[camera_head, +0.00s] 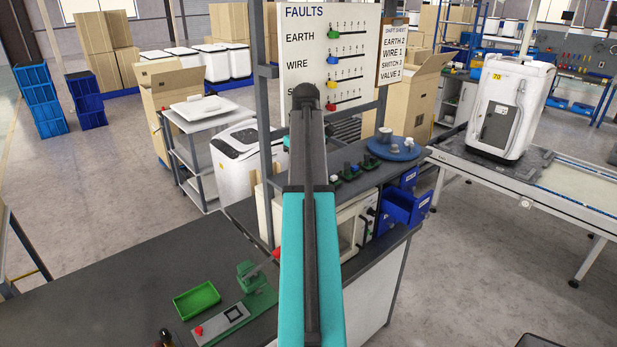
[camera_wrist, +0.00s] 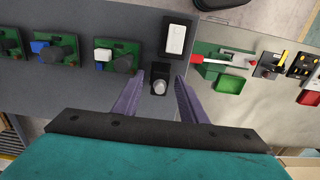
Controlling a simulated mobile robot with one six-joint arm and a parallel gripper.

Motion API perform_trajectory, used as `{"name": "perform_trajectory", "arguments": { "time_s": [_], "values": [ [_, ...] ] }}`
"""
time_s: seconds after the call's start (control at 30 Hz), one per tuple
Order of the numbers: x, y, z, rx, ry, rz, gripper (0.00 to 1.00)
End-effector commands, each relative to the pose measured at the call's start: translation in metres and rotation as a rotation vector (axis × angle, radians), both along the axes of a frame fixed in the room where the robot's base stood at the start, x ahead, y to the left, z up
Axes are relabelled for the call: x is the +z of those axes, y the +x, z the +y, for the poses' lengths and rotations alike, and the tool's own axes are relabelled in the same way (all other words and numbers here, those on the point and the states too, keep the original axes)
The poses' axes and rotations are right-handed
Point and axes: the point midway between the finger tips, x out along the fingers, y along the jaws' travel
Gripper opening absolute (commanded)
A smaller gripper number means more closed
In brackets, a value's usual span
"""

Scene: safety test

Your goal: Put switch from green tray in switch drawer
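The green tray (camera_head: 197,299) lies on the dark bench at lower left in the head view and looks empty. It also shows right of my gripper in the wrist view (camera_wrist: 229,85). My gripper (camera_wrist: 159,78) has two purple fingers spread apart. A black part with a round grey knob (camera_wrist: 159,86) is between them, with gaps at both sides. Just beyond it is a black part with a white rocker face (camera_wrist: 176,39), possibly the switch. Blue drawers (camera_head: 405,206) stand right of my arm, one pulled out; I cannot read which is the switch drawer. My arm hides my gripper in the head view.
Several green fixtures with clamps (camera_wrist: 118,55) line the grey shelf. A red-handled green fixture (camera_head: 236,317) is beside the tray. A blue round turntable (camera_head: 395,150) is on the shelf. The FAULTS board (camera_head: 352,50) stands behind my arm. A conveyor (camera_head: 560,180) is at right.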

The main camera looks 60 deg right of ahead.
Motion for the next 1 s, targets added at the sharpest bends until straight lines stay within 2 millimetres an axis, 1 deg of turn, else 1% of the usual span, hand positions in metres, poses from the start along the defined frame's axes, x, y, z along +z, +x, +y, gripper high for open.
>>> {"name": "perform_trajectory", "arguments": {
  "time_s": [0.17, 0.27, 0.67, 0.7, 1.0],
  "values": [
    [0.007, 0.001, -0.001, 0.000, -0.001, -0.001, 0.38],
    [0.015, 0.001, -0.001, 0.000, -0.002, -0.002, 0.38],
    [0.051, 0.001, -0.001, 0.000, -0.002, -0.002, 0.38],
    [0.057, 0.000, 0.000, 0.000, 0.000, 0.000, 0.38],
    [0.073, 0.000, 0.000, 0.000, -0.002, -0.002, 0.38]
  ]
}}
